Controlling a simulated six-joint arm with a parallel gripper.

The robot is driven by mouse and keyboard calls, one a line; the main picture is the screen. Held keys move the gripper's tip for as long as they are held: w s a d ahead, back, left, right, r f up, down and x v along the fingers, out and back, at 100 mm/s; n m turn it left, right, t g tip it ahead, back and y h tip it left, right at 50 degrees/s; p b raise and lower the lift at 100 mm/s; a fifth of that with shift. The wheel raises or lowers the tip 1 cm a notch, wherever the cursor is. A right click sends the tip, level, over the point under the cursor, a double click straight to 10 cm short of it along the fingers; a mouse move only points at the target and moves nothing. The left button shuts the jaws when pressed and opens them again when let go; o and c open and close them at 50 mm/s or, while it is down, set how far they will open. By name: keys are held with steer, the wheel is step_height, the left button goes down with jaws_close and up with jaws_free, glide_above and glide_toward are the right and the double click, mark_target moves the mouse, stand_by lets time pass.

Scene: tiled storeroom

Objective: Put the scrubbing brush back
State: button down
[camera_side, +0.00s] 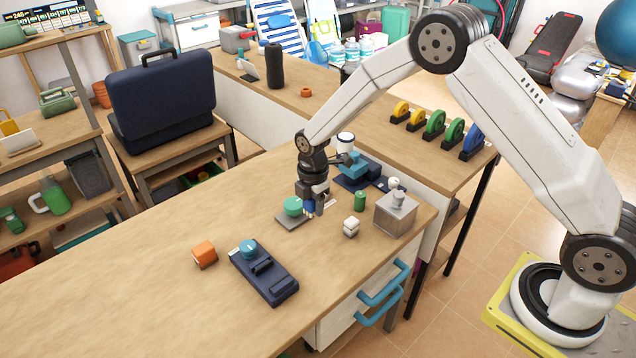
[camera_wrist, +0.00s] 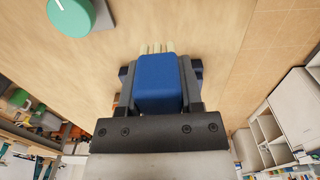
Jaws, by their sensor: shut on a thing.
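My gripper (camera_side: 312,200) points down over the wooden workbench (camera_side: 150,270), beside a round green knob (camera_side: 293,206) on a grey plate. In the wrist view my gripper (camera_wrist: 160,90) is shut on the blue scrubbing brush (camera_wrist: 157,85), with its pale bristles showing at the far end. In the side view only a small blue part of the brush (camera_side: 308,208) shows below the jaws. I cannot tell whether the brush touches the bench. The green knob also shows in the wrist view (camera_wrist: 70,14), apart from the brush. No place clearly meant for the brush can be made out.
A metal box (camera_side: 395,215), green can (camera_side: 360,201), white blocks (camera_side: 351,228) and a teal-and-navy device (camera_side: 355,172) crowd the right. A navy device (camera_side: 264,274) and orange block (camera_side: 204,254) lie nearer the front. The bench's left part is clear.

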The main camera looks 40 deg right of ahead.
steer(key=s+d, duration=0.1)
steer(key=s, duration=2)
steer(key=shift+r, duration=0.25)
glide_above(333, 261)
steer(key=s, duration=0.1)
steer(key=f, duration=0.8)
steer(key=shift+s+f, duration=0.2)
steer(key=shift+f, duration=0.1)
steer(key=shift+w+f, duration=0.35)
steer(key=shift+f, duration=0.05)
steer(key=shift+w+f, duration=0.15)
steer(key=shift+f, duration=0.05)
steer(key=shift+w+f, duration=0.1)
steer(key=shift+f, duration=1.5)
